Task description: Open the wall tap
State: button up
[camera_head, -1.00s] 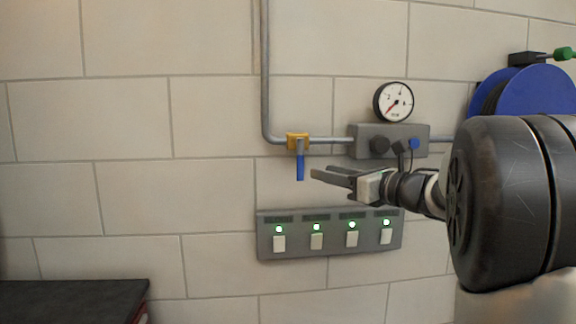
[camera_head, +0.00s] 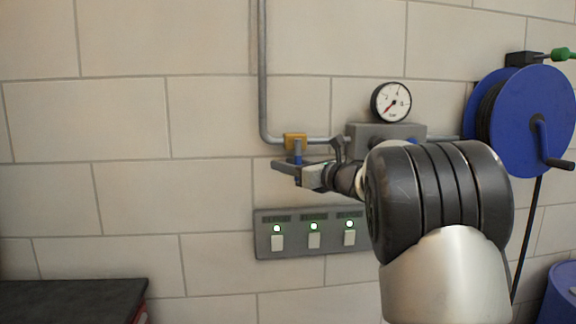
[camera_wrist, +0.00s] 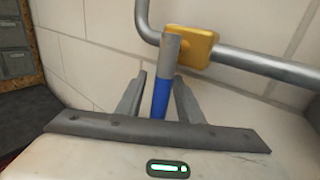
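The wall tap has a yellow body (camera_head: 295,141) on a grey pipe, with a lever hanging straight down; its grip is blue. In the wrist view the yellow body (camera_wrist: 190,46) is at the top, and the blue lever (camera_wrist: 160,98) points down between my two fingers. My gripper (camera_wrist: 158,98) is open, with a finger on each side of the lever and visible gaps beside it. In the head view my gripper (camera_head: 284,172) is at the lever and covers its lower part.
A pressure gauge (camera_head: 391,102) sits above a grey box (camera_head: 360,133) right of the tap. A switch panel (camera_head: 296,244) with green lights is just below my gripper. A blue hose reel (camera_head: 535,110) is at right. A dark-topped counter (camera_head: 70,298) stands lower left.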

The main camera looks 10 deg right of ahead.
jog(key=shift+c, duration=0.3)
grip_shut()
jog(key=d+n+g+h+p, duration=0.1)
jog(key=d+n+h+p, duration=0.1)
jog(key=n, duration=0.1)
jog(key=d+r+n+g+h+p, duration=0.1)
jog(key=d+n+h+p, duration=0.2)
jog(key=d+r+n+g+h+p, duration=0.1)
jog(key=d+n+h+p, duration=0.1)
jog(key=n+h+p, duration=0.1)
jog(key=shift+d+r+n+g, duration=0.15)
jog(key=shift+r+n+g, duration=0.1)
jog(key=shift+n+g, duration=0.05)
dwell(0.5)
dwell(0.3)
